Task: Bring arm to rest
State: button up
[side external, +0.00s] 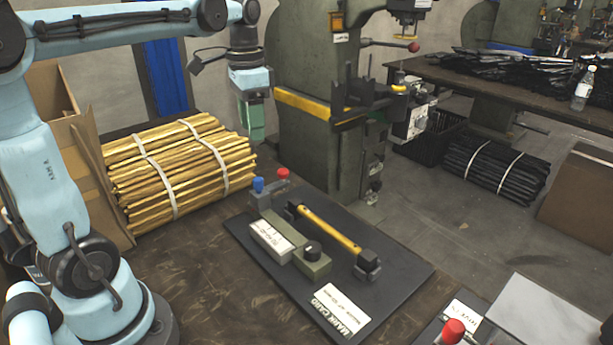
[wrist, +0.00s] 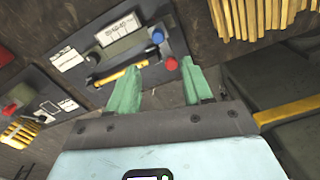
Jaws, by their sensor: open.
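My gripper (side external: 251,119) hangs from my light blue arm, fingers pointing down, in the side external view. It is above the table, between the bundle of yellow rods and the green press. In the wrist view its two green fingers (wrist: 160,95) stand apart with nothing between them. The black board (side external: 246,232) lies on the table below and to the right of my gripper, apart from it. A yellow bar (side external: 331,229) lies across two dark supports on the board.
A tied bundle of yellow rods (side external: 180,172) lies beside a cardboard box (side external: 85,150). The green press (side external: 300,140) stands behind the board. Blue (side external: 258,184) and red (side external: 283,173) knobs rise from the board. Another red knob (side external: 453,331) is at the front right. Open table lies left of the board.

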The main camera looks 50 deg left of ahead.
jog(key=s+d+f+n+t, duration=0.3)
jog(key=s+d+f+t, duration=0.2)
jog(key=d, duration=0.7)
notch_tip(320, 180, down, 4)
jog(key=shift+d+r+t, duration=0.2)
jog(key=shift+r+t, duration=0.05)
jog(key=shift+t, duration=0.75)
